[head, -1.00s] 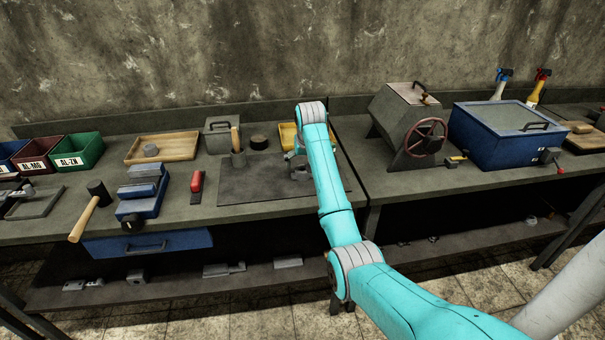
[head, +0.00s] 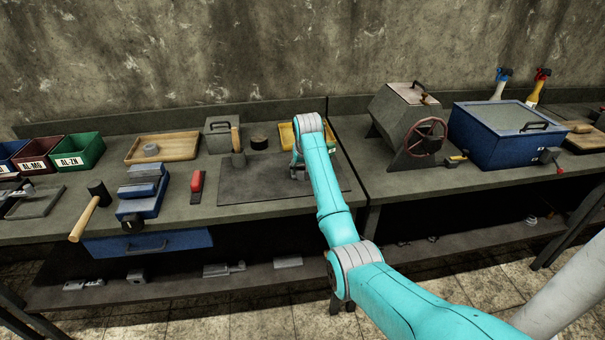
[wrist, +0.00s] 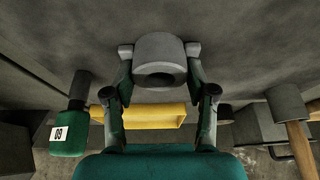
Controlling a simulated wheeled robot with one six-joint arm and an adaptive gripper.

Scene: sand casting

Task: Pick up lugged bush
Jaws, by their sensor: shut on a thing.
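The lugged bush (wrist: 158,54), a short grey cylinder with a dark central hole, sits between the fingertips of my gripper (wrist: 159,62) in the wrist view. My gripper is shut on it from both sides. In the head view my gripper (head: 297,170) is low over the back right part of the dark plate (head: 255,188), and my arm hides most of it and the bush. I cannot tell whether the bush touches the plate.
A yellow tray (head: 287,135) is behind my gripper. A wooden-handled tool (head: 237,153) and a grey lidded box (head: 218,134) stand to the left. A green item with a white label (wrist: 68,130) shows in the wrist view. The plate's front is clear.

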